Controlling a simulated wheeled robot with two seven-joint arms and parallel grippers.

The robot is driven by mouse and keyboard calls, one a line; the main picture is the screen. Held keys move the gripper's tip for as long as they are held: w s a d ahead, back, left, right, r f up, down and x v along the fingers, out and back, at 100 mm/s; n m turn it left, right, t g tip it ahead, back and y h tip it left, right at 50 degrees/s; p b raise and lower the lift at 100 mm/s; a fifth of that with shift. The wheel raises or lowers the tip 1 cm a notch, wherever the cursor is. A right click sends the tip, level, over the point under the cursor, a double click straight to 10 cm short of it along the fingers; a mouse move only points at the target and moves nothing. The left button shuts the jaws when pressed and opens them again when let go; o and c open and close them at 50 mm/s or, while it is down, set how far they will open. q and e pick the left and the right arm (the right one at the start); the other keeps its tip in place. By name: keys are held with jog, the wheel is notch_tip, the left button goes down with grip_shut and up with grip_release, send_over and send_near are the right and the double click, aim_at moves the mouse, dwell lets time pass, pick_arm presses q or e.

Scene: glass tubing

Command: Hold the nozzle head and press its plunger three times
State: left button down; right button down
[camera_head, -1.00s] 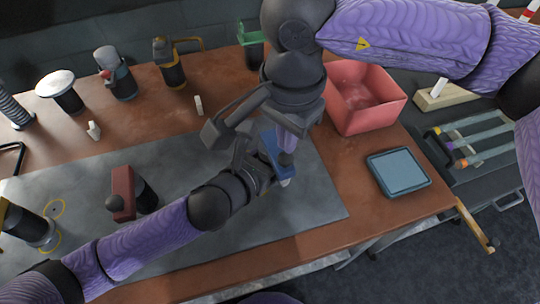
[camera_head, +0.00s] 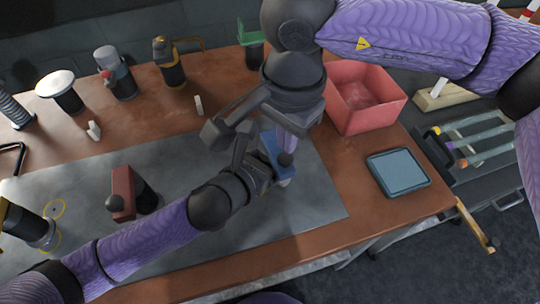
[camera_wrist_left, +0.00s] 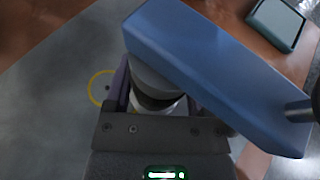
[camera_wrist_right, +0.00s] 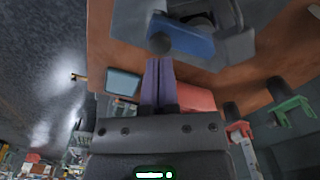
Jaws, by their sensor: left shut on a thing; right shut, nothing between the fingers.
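The nozzle head is a blue block (camera_head: 275,160) with a dark round plunger knob (camera_head: 286,159). In the left wrist view the blue block (camera_wrist_left: 205,65) lies slantwise above a grey and black neck (camera_wrist_left: 155,85), and the plunger's rod (camera_wrist_left: 300,110) comes out of its right end. My left gripper (camera_wrist_left: 150,95) is shut on the neck below the block. My right gripper (camera_head: 284,143) is shut and empty, its purple fingertips beside the knob. In the right wrist view the fingertips (camera_wrist_right: 158,62) meet the knob (camera_wrist_right: 160,43) in the picture; I cannot tell whether they touch.
A red bin (camera_head: 365,98) and a blue-grey tray (camera_head: 398,172) stand to the right. Several bottles and fittings stand along the back, such as a white-topped one (camera_head: 60,88). A red-headed bottle (camera_head: 130,193) stands on the grey mat (camera_head: 310,205), left of the grippers.

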aim_at(286, 156)
dwell(0.4)
jog(key=shift+f, duration=1.55)
jog(key=shift+r, duration=0.85)
jog(key=shift+f, duration=0.4)
jog(key=shift+f, duration=0.45)
jog(key=shift+r, duration=0.85)
jog(key=shift+f, duration=0.2)
